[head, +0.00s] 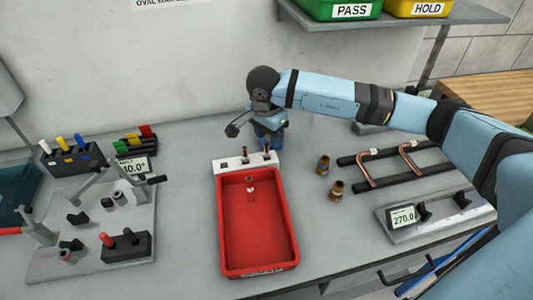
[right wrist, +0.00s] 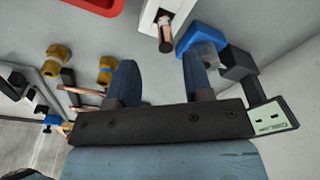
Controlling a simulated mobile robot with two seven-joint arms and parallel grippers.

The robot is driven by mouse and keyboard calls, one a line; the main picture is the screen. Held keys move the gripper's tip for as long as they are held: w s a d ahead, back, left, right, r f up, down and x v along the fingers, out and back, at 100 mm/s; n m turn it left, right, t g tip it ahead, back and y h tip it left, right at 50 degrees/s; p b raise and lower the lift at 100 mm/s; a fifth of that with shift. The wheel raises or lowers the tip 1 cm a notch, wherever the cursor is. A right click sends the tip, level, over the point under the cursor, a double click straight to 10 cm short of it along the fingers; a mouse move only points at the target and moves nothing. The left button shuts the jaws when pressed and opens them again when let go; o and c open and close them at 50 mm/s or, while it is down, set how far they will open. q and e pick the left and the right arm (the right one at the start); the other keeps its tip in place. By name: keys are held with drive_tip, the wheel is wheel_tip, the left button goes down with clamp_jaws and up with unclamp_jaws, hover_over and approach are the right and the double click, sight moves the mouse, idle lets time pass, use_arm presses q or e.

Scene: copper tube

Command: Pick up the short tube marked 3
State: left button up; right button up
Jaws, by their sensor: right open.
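Short copper tubes (head: 267,149) and (head: 245,153) stand upright in a white rack (head: 230,166) at the back end of the red tray. A copper tube (right wrist: 166,38) also shows end-on at the rack in the right wrist view. I cannot read a number 3 on any tube. My right gripper (right wrist: 160,78) is open, with nothing between its blue fingers; that tube lies just beyond the fingertips. In the head view my right wrist is above and behind the rack and largely hides the fingers. My left gripper is not in view.
The red tray (head: 258,262) has a small piece (head: 250,186) near its back. Brass fittings (head: 322,166) and bent copper tubes on black bars (head: 385,162) stand to the right. A lever fixture (head: 95,235) stands left. In the wrist view, a blue object (right wrist: 200,42) sits close to one finger.

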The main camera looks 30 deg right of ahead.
sight(267, 144)
drive_tip(key=shift+f, duration=0.5)
drive_tip(key=shift+w+a+f, duration=0.1)
drive_tip(key=shift+f, duration=0.2)
drive_tip(key=f, duration=0.2)
drive_tip(key=f+p, duration=0.1)
drive_tip(key=shift+w+f, duration=0.25)
drive_tip(key=shift+f, duration=0.5)
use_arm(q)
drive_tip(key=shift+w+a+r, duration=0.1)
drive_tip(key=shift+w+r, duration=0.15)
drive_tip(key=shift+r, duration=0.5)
use_arm(e)
clamp_jaws()
